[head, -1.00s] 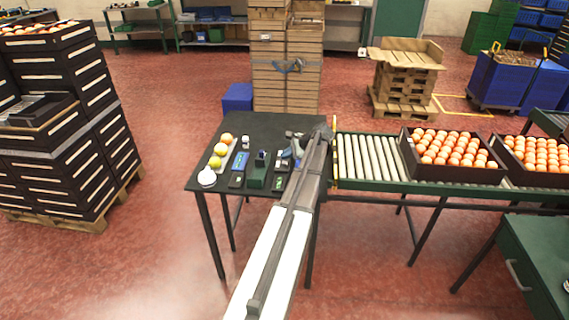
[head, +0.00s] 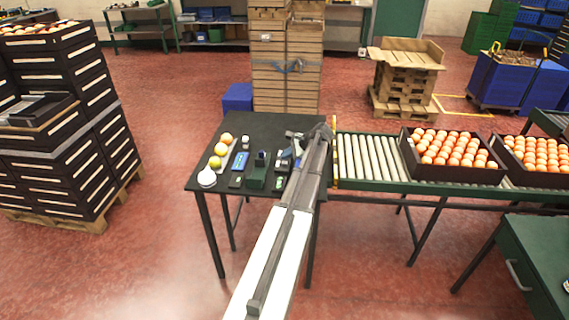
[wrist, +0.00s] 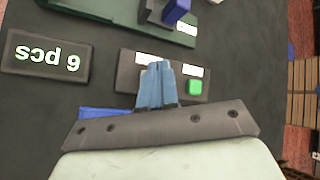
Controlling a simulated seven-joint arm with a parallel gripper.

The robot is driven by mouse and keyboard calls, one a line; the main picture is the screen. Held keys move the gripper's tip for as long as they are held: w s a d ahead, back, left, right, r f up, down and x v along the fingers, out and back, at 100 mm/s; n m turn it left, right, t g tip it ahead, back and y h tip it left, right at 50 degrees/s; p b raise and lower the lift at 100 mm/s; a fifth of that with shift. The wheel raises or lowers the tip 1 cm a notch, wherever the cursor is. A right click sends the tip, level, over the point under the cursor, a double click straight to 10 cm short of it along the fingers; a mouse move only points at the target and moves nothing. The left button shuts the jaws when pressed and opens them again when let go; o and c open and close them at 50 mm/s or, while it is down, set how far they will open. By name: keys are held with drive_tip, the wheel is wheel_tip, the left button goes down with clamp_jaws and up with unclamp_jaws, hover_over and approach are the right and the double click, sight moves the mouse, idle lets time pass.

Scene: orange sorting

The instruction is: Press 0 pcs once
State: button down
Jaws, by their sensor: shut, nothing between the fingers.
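A dark button panel (wrist: 128,78) with two small white labels lies flat on the dark table, and a green button (wrist: 195,87) sits near its right end. The label text is too blurred to read. My gripper (wrist: 157,68) has its blue fingers shut with nothing between them, over the middle of the panel and left of the green button. The fingers hide part of the panel; contact is unclear. A dark display (wrist: 47,56) left of the panel shows upside-down text, a digit like 6 or 9 and "pcs". In the head view my gripper (head: 294,152) is over the table's right part.
A roller conveyor (head: 365,157) with filled crates adjoins on the right.

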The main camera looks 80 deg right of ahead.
sight(286, 163)
drive_tip(key=shift+f, duration=0.25)
drive_tip(key=shift+f, duration=0.2)
drive_tip(key=shift+f, duration=0.5)
idle(1.2)
drive_tip(key=shift+r, duration=0.95)
drive_tip(key=shift+r, duration=2.5)
